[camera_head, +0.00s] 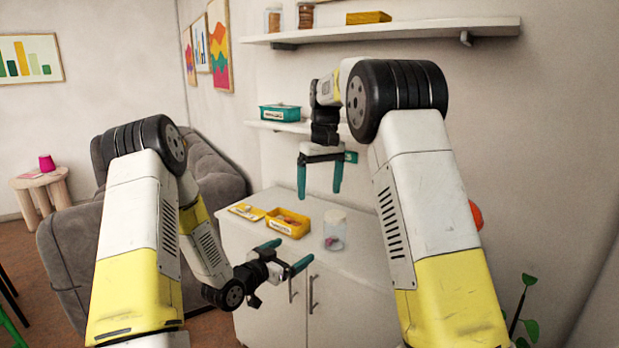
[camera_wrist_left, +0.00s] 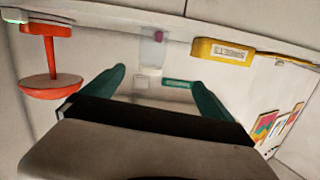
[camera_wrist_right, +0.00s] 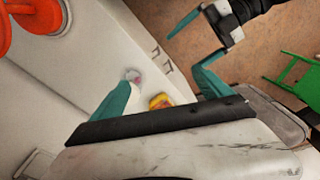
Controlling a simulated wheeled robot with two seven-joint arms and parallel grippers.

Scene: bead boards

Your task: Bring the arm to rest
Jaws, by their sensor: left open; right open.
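My left gripper (camera_head: 287,254) is open and empty in front of the white cabinet, near its top edge, with its teal fingers apart. In the left wrist view its fingers (camera_wrist_left: 158,78) have nothing between them in their grip; the jar and cabinet lie beyond. My right gripper (camera_head: 319,194) is open and empty, pointing down above the cabinet top, higher than the left one. Its spread fingers also show in the right wrist view (camera_wrist_right: 163,78). Both arms are bent at the elbow and held up in front of me.
On the white cabinet (camera_head: 375,268) stand an open yellow box (camera_head: 288,222), a yellow lid (camera_head: 247,211) and a clear jar (camera_head: 335,232). A teal box (camera_head: 279,113) sits on the lower shelf. A red stand (camera_wrist_left: 51,70) shows in the left wrist view. A grey sofa (camera_head: 70,250) stands left.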

